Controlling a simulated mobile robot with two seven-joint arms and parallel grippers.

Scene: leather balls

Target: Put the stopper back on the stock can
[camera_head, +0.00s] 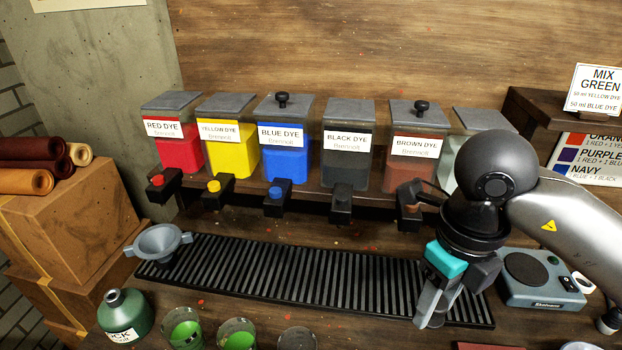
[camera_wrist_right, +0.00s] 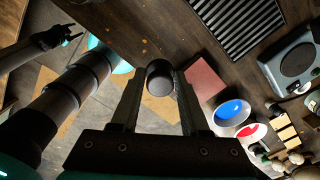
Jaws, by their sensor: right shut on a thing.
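The green stock can (camera_head: 126,316) stands at the lower left in the head view, its label partly cut off. Its narrow neck is open at the top, with no stopper on it. My right gripper (camera_head: 437,306) is over the right end of the slatted drip tray, far to the right of the can. In the right wrist view, my right gripper (camera_wrist_right: 158,98) is shut on the dark round stopper (camera_wrist_right: 160,76), which sits between the fingertips.
A grey funnel (camera_head: 160,244) stands at the left end of the drip tray (camera_head: 290,280). Glasses (camera_head: 184,328), some with green liquid, stand right of the can. Dye dispensers with taps (camera_head: 276,196) line the back. A scale (camera_head: 540,278) sits at the right.

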